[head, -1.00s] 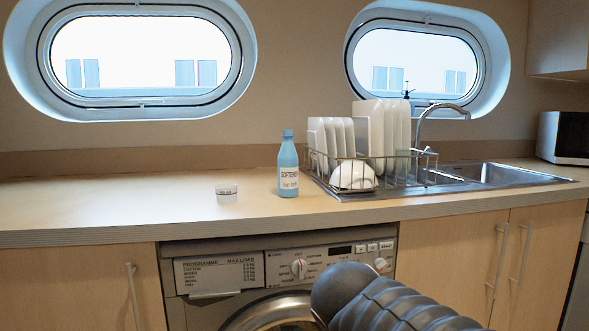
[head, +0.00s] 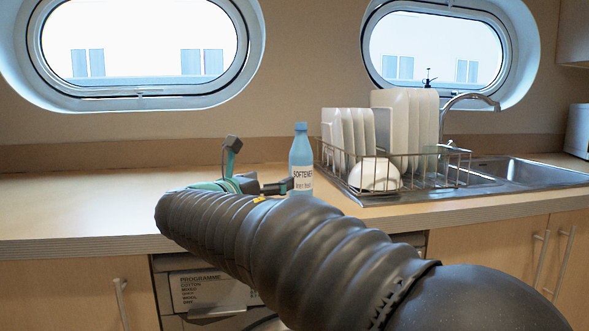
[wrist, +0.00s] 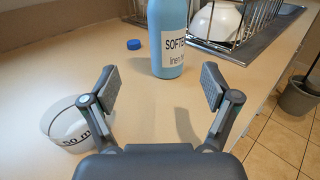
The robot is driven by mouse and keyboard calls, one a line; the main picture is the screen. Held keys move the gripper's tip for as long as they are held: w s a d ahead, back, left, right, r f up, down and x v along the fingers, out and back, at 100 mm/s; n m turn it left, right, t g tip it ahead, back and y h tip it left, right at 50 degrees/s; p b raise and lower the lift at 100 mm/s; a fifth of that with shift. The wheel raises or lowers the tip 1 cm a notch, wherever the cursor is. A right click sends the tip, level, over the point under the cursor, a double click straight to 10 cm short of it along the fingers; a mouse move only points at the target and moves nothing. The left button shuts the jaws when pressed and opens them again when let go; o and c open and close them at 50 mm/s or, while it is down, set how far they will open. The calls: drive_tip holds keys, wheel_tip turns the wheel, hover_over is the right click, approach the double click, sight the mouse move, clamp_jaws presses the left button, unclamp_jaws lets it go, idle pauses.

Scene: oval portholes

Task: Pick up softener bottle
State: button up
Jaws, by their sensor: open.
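The blue softener bottle (head: 301,165) with a white label stands upright on the counter, just left of the dish rack. In the wrist view the bottle (wrist: 168,36) is ahead of the fingers and right of centre, with its top out of frame. My gripper (wrist: 160,88) is open and empty, and the bottle is beyond the fingertips, not between them. In the head view my gripper (head: 256,170) is over the counter at the bottle's left. My arm hides the bottle's base there.
A small clear cup (wrist: 66,125) stands by the left finger, and a small blue cap (wrist: 134,44) lies left of the bottle. A wire dish rack (head: 400,175) with plates and a bowl (head: 375,174) stands right, beside the sink (head: 530,172). The left counter is clear.

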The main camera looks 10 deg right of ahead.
sight(295, 173)
drive_tip(key=x, duration=0.5)
drive_tip(key=shift+s+d, duration=0.2)
drive_tip(key=shift+d, duration=0.35)
drive_tip(key=shift+p+x, duration=0.4)
drive_tip(key=shift+x, duration=2.6)
clamp_jaws()
